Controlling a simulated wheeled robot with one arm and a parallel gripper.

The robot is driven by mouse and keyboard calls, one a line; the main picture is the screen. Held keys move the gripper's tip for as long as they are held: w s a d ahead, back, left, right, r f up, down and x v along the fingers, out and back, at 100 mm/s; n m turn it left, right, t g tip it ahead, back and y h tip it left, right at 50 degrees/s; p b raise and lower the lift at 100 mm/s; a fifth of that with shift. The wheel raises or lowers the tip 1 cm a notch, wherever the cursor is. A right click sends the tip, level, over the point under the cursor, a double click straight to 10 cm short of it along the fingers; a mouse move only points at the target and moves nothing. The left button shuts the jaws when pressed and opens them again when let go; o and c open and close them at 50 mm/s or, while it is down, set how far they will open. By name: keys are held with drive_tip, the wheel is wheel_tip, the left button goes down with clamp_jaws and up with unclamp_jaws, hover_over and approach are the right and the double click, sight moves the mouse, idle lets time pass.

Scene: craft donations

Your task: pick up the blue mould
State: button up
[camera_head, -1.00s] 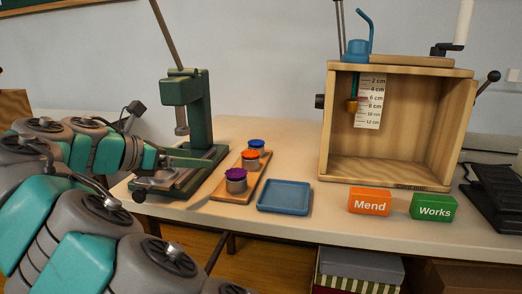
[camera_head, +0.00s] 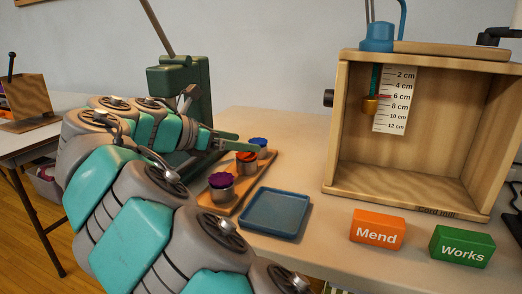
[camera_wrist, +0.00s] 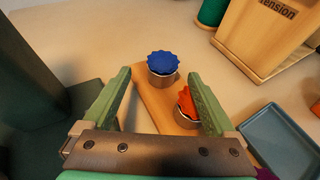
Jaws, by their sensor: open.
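The blue mould (camera_wrist: 162,64) is a small metal cup with a scalloped blue top. It stands upright at the far end of a wooden board (camera_wrist: 150,100); it also shows in the head view (camera_head: 259,142), partly hidden by my gripper (camera_head: 236,145). In the wrist view my gripper (camera_wrist: 160,76) is open, its green fingers spread to either side of the blue mould's line, with the mould just beyond the tips. Nothing is held. An orange-red mould (camera_wrist: 186,104) sits close to the right finger, partly covered by it.
A purple mould (camera_head: 221,181) stands at the board's near end. A blue tray (camera_head: 275,213) lies right of the board. A green press (camera_head: 180,85) stands behind my arm.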

sight(262, 142)
drive_tip(key=x, duration=0.5)
drive_tip(key=shift+d+f+b, duration=0.1)
drive_tip(key=shift+d+b, duration=0.2)
drive_tip(key=shift+d, duration=0.1)
drive_tip(key=shift+c, duration=0.3)
clamp_jaws()
